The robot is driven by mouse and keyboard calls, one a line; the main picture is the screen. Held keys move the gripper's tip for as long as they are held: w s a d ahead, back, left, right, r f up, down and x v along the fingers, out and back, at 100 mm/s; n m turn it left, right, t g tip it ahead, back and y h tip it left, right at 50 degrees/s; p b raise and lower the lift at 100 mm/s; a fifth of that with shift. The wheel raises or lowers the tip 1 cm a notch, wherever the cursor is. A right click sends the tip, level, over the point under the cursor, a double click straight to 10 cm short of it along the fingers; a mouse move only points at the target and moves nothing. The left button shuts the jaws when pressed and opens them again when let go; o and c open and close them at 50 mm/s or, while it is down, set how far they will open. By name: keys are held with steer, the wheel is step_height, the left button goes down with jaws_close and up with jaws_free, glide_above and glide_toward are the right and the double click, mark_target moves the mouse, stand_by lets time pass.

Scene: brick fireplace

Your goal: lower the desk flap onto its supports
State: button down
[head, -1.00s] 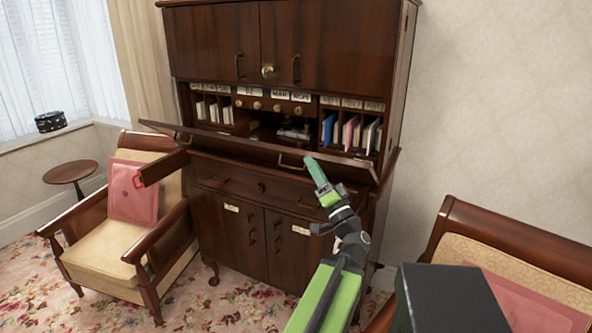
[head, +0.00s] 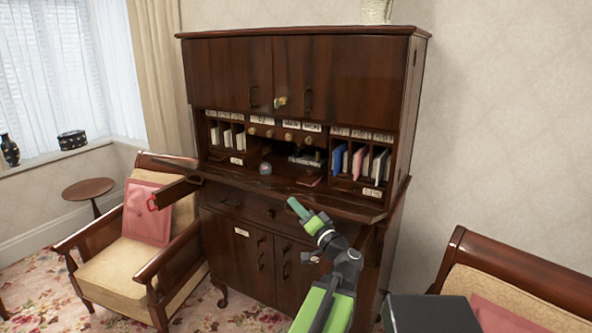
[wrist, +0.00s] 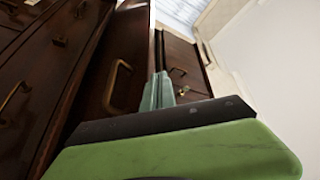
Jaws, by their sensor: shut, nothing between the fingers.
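The dark wood desk flap (head: 345,203) hangs folded out from the middle of the bureau, near level, with its inner face showing in the head view. In the wrist view its outer face with a bail handle (wrist: 118,82) shows to the left of my fingers. The left pull-out support (head: 178,191), with a red ring, sticks out by the flap's left end; whether they touch is unclear. The right support cannot be made out. My gripper (head: 296,207) is shut and empty, its green fingertips at the flap's front edge. They also show in the wrist view (wrist: 158,90).
The bureau (head: 300,70) has pigeonholes with envelopes, and drawers and doors below. An armchair with a pink cushion (head: 146,212) stands close on the left. Another chair (head: 515,270) is at the lower right. A small round table (head: 88,188) is by the window.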

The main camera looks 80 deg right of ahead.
steer(key=w+a+f+m+g+y+p, duration=0.1)
steer(key=w+f+g+y+p, duration=0.7)
steer(key=p, duration=0.6)
steer(key=d+r+m+g+h+p, duration=0.25)
steer(key=r+g+h+p, duration=0.35)
steer(key=r+g+p, duration=1.2)
steer(key=s+d+t+b, duration=0.1)
steer(key=d+t+b, duration=0.1)
steer(key=b, duration=0.2)
steer(key=s+d+f+t+b, duration=0.1)
steer(key=d+t+b, duration=0.1)
steer(key=b, duration=0.2)
steer(key=s+d+n+t+b, duration=0.1)
steer(key=d+t+b, duration=0.1)
steer(key=b, duration=0.2)
steer(key=shift+s+d+f, duration=0.15)
steer(key=shift+d+f, duration=0.05)
steer(key=shift+d, duration=0.2)
steer(key=shift+a, duration=0.25)
steer(key=shift+d, duration=0.1)
